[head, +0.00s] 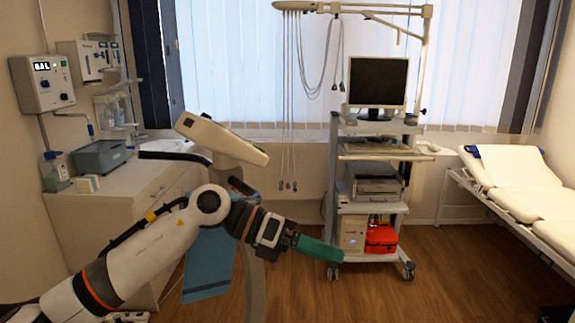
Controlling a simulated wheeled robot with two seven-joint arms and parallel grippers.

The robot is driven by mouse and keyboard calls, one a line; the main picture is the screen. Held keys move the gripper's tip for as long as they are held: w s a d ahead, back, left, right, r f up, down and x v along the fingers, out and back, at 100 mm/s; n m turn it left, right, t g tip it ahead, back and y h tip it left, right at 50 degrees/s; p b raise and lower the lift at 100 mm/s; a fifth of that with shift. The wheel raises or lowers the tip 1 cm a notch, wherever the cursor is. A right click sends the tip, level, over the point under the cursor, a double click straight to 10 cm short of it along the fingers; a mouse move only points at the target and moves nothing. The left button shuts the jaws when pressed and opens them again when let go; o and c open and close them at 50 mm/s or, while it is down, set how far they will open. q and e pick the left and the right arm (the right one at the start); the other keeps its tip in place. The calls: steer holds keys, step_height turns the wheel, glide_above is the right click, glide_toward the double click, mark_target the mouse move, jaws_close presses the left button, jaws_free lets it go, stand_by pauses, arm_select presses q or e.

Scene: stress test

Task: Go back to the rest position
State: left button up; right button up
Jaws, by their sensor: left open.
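My left arm (145,248) comes in from the lower left, white with orange and black bands. It reaches toward the middle of the view, in front of the cabinet and above the wooden floor. My left gripper (308,245) is at its end, pointing right and slightly down. It is open. A teal part shows at its tip; I cannot tell whether this is a finger or a separate thing. The gap between the fingers is not clear from this side. My right arm and gripper are not in view.
A wheeled equipment cart (373,208) with a monitor (377,82) stands behind the gripper. A padded couch (520,190) is at the right. A cabinet (125,188) is at the left; a blue cloth-like thing (208,262) hangs near the arm. The floor (440,280) at front right looks mostly clear.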

arm_select(q)
steer(key=a+f+m+t+y, duration=0.6)
steer(key=a+f+m+t, duration=0.25)
steer(key=m, duration=0.75)
steer(key=a+f+m+t+y, duration=0.5)
steer(key=a+f+m+t, duration=0.4)
steer(key=m, duration=0.8)
steer(key=s+a+f+n+g+y, duration=0.1)
steer(key=s+a+f+n+g, duration=0.2)
steer(key=s+f, duration=0.45)
steer(key=s+a+f+n+g+y, duration=0.15)
steer(key=s+f+g, duration=0.3)
steer(key=s, duration=0.65)
steer(key=s+a+f+n+g, duration=0.2)
steer(key=s+a+f+g, duration=0.25)
steer(key=s, duration=0.45)
step_height(320, 180, down, 28)
steer(key=s+g, duration=0.1)
steer(key=g, duration=0.1)
steer(key=s+a+f+g, duration=0.1)
steer(key=s+a+f, duration=0.1)
steer(key=s+f, duration=1.2)
steer(key=shift+s+f, duration=0.25)
steer(key=shift+s, duration=0.8)
